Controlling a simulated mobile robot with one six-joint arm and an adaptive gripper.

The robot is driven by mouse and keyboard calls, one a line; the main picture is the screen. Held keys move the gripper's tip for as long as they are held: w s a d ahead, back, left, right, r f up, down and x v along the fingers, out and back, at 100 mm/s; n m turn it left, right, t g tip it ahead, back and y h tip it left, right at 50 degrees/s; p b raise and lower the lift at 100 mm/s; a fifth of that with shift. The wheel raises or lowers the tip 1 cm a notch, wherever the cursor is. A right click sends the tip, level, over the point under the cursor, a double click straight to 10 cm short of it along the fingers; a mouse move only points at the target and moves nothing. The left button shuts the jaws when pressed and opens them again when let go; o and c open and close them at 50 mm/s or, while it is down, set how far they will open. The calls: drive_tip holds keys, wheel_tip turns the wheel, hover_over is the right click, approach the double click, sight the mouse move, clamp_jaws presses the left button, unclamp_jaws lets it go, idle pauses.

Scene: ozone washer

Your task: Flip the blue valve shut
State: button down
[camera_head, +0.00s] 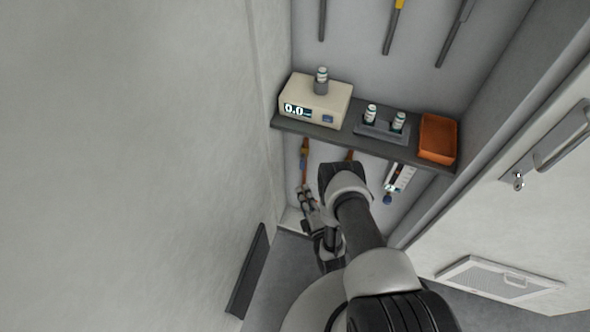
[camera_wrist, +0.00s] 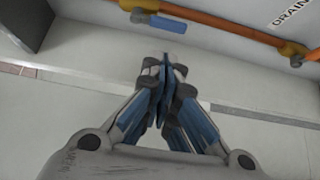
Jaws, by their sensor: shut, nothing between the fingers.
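In the wrist view, a valve with a flat blue handle (camera_wrist: 167,23) sits on an orange pipe (camera_wrist: 217,28) along the wall. The handle lies roughly along the pipe. My gripper (camera_wrist: 165,64) is shut and empty, its fingertips together, below the handle in the picture and apart from it. A second fitting with a yellow body (camera_wrist: 292,48) and a small blue part (camera_wrist: 297,61) shows at the right. In the head view, my gripper (camera_head: 308,196) is under the shelf by an orange pipe (camera_head: 304,160); my arm hides part of this area.
A dark shelf (camera_head: 395,153) above my gripper holds a beige meter (camera_head: 312,91), small vials and an orange bin (camera_head: 437,139). A gauge (camera_head: 402,177) hangs below it. A pale wall is close on the left; a door panel with a handle (camera_head: 563,135) is on the right.

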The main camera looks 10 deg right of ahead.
sight(303, 162)
drive_tip(key=w+a+b, duration=0.1)
drive_tip(key=w+b, duration=0.2)
drive_tip(key=w, duration=0.7)
drive_tip(key=shift+a+b, duration=0.25)
drive_tip(key=shift+b, duration=0.05)
drive_tip(key=shift+s+d+n+g+p, duration=0.1)
drive_tip(key=shift+d+n+g+p, duration=0.05)
drive_tip(key=shift+n+g+p, duration=0.4)
